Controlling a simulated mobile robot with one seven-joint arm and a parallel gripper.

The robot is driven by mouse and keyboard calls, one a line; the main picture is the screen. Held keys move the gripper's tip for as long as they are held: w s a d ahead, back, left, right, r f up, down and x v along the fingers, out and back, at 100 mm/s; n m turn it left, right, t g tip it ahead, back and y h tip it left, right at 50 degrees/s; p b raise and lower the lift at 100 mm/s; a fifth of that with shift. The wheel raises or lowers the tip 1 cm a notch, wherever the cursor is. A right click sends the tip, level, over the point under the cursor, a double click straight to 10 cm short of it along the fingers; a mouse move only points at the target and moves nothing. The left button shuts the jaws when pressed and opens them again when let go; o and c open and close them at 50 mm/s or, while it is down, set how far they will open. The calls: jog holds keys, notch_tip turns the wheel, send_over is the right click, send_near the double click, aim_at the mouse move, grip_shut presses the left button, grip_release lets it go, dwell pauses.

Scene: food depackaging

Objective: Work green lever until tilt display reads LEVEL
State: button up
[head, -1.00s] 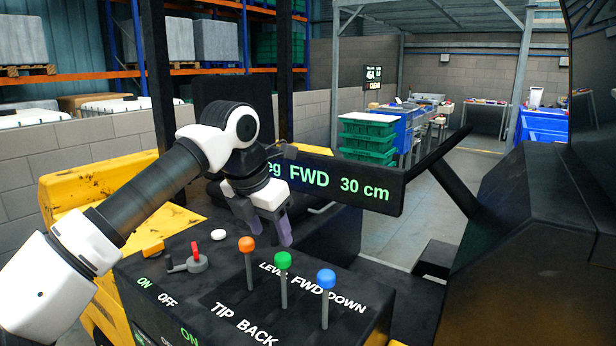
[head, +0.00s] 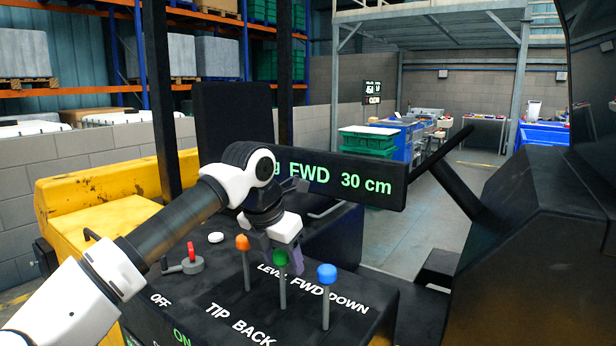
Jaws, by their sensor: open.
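The green lever (head: 282,290) stands on the black control panel (head: 210,285), between the orange lever (head: 245,260) and the blue lever (head: 327,290). My gripper (head: 283,262) points down at the green knob, its open fingers overlapping the knob in this view. The knob shows between or just in front of the fingers; whether they touch it I cannot tell. The display (head: 345,178) behind reads "FWD 30 cm" in green; its left part is hidden by my arm.
A red key switch (head: 190,260) and a white button (head: 216,238) sit left of the levers. A dark slanted bar (head: 445,175) rises at the right. Green crates (head: 368,140) and blue bins stand farther back.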

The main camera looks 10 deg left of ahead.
jog(key=shift+c, duration=0.3)
jog(key=c, duration=0.7)
